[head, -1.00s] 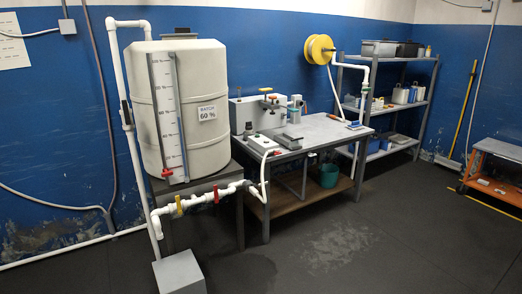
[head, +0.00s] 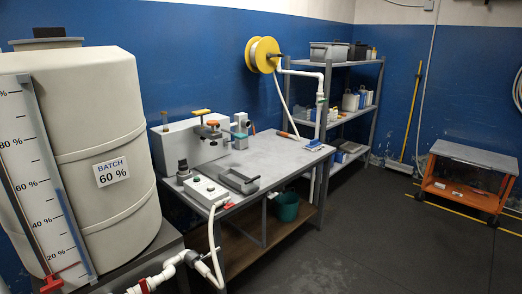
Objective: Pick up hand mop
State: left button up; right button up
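A small blue and white item (head: 312,144), perhaps a brush or a hand mop, lies at the right end of the workbench (head: 283,160). It is too small to tell for sure. Neither of my grippers is in the head view.
A large white tank (head: 105,130) stands close at left with white piping (head: 165,272) before it. The bench holds a grey device (head: 187,140) and a grey tray (head: 238,181). Shelves (head: 345,104) and an orange cart (head: 465,190) stand farther right. The floor between is clear.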

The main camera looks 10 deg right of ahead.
aim_at(314, 145)
jog(key=i+l+z, duration=0.25)
jog(key=i+z, duration=0.25)
jog(key=i, duration=0.2)
jog(key=i+z, duration=0.5)
jog(key=i, duration=0.25)
jog(key=i+j+z, duration=0.3)
jog(key=i+z, duration=0.2)
jog(key=i, duration=0.2)
jog(key=i+l+u, duration=0.2)
jog(key=i, duration=0.35)
jog(key=i+u, duration=0.2)
jog(key=i, duration=0.3)
jog(key=i+l+u, duration=0.25)
jog(key=i, duration=0.3)
